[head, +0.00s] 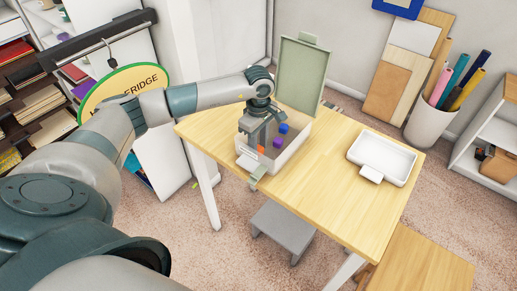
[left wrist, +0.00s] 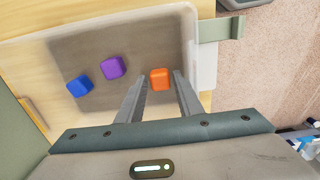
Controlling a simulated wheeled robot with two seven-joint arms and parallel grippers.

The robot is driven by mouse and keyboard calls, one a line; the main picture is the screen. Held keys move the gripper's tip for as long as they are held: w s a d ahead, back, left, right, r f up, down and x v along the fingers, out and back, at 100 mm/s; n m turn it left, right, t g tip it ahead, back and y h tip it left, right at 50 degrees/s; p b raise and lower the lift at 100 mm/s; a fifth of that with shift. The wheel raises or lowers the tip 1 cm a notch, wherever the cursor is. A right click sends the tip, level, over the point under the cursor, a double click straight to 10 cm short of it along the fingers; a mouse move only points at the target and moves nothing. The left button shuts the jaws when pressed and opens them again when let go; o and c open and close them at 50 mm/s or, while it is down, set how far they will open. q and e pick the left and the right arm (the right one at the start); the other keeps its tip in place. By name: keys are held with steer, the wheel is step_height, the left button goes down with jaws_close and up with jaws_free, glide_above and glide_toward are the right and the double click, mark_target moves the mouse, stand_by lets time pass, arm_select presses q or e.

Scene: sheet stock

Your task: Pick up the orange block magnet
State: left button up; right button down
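The orange block magnet (head: 261,149) lies inside a pale open box (head: 292,153) on the wooden table. My left gripper (head: 253,143) reaches down into this box from above. In the left wrist view the orange block (left wrist: 160,78) shows between the tips of my left gripper's two fingers (left wrist: 159,82), which stand apart. I cannot tell whether either finger touches it. A purple block (head: 277,143) and a blue block (head: 283,128) lie in the same box, left of the fingers in the left wrist view. My right gripper is not in view.
The box's green lid (head: 303,75) stands open at the back. A shallow white tray (head: 400,168) sits on the table's right side. The table (head: 335,197) is bare between box and tray. A grey stool (head: 283,232) stands below the front edge.

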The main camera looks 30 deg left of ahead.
mark_target(259, 147)
arm_select(q)
steer(key=shift+c, duration=0.4)
steer(key=c, duration=0.7)
steer(key=shift+c, duration=0.2)
steer(key=shift+r, duration=0.1)
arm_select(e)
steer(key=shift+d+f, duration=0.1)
